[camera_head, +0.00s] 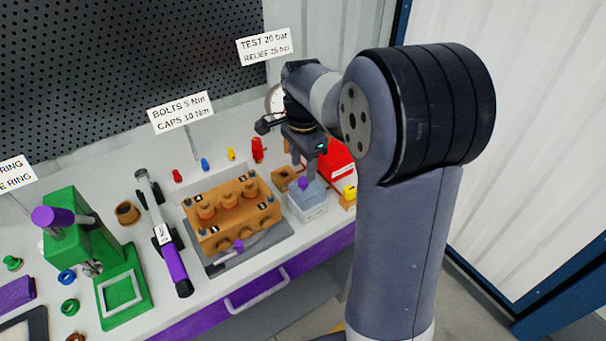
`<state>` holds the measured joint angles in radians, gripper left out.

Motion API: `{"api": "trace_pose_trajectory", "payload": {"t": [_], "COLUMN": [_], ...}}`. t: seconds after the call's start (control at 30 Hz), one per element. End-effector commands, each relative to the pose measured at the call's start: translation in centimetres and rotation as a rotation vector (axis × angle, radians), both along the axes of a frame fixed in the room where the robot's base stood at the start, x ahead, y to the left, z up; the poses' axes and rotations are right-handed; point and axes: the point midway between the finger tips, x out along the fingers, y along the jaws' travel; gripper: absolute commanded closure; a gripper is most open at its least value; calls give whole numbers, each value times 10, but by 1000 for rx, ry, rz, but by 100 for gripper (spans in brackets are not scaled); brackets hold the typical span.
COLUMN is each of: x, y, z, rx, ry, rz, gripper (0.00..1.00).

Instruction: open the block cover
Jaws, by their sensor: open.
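An orange-brown pump block (229,214) with round caps on top and numbered labels sits on a grey plate (266,242) in the middle of the bench. A small translucent grey box (309,203) with a purple knob (303,183) on top stands just right of the block. I cannot tell for sure which of these carries the block cover. My gripper (304,173) points down over the translucent box, open, with its fingers close to the purple knob. I cannot tell whether they touch it. The fingertips are small and partly hard to make out.
A torque wrench (164,238) with a purple handle lies left of the block. A green press (68,232) stands further left. Small red, blue and yellow parts line the back. A red box (339,158) and a yellow part (349,193) stand close right of the translucent box.

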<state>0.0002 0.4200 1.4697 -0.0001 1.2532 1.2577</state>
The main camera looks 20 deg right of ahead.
Motion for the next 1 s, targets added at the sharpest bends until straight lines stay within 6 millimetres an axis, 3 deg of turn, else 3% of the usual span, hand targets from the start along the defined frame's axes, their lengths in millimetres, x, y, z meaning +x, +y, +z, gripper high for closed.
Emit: {"api": "trace_pose_trajectory", "payload": {"t": [0.1,0.3,0.63,1.0], "x": [-1,0,0,0], "y": [0,0,0,0], "z": [-20,-39,-42,-42], "rx": [0,0,0,-1], "ry": [4,1,-2,-1], "rz": [1,1,1,1], "gripper": [54,54,54,84]}}
